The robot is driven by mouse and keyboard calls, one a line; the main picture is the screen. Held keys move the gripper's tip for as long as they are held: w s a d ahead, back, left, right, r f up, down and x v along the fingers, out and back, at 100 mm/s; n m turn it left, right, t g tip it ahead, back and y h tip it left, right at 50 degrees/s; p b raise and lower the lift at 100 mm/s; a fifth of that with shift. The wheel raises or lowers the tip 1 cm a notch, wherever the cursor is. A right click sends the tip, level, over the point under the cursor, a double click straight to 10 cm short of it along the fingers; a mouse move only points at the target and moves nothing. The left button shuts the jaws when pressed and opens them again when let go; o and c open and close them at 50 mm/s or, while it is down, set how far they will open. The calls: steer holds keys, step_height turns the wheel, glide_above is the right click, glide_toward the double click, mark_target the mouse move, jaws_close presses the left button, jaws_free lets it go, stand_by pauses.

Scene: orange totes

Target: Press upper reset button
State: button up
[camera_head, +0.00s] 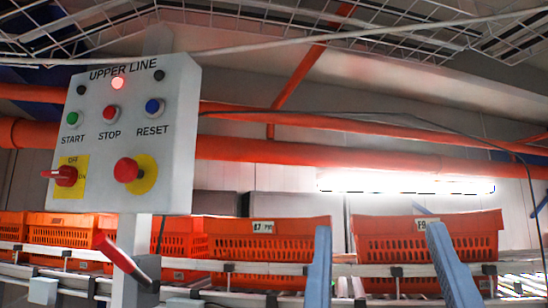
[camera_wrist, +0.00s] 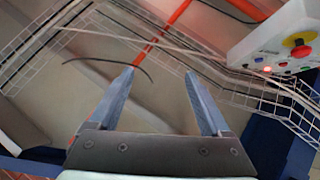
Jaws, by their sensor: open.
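The grey control box (camera_head: 180,110) labelled UPPER LINE stands at the left in the head view. Its blue RESET button (camera_head: 153,107) sits right of the red STOP button (camera_head: 110,113) and the green START button (camera_head: 72,119). A red light (camera_head: 118,83) glows above STOP. The box also shows at the upper right of the wrist view (camera_wrist: 262,45), tilted. My gripper (camera_head: 381,232) is at the lower right of the head view, to the right of and below the box. Its two blue-grey fingers are apart and empty, also seen in the wrist view (camera_wrist: 160,72).
A red mushroom button (camera_head: 126,170) and a red rotary switch (camera_head: 66,176) are lower on the box. Orange totes (camera_head: 262,246) line a conveyor behind my gripper. Orange pipes (camera_head: 350,152) and wire trays (camera_head: 400,25) run behind and above. Space right of the box looks clear.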

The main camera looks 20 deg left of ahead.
jaws_close()
stand_by(1.6)
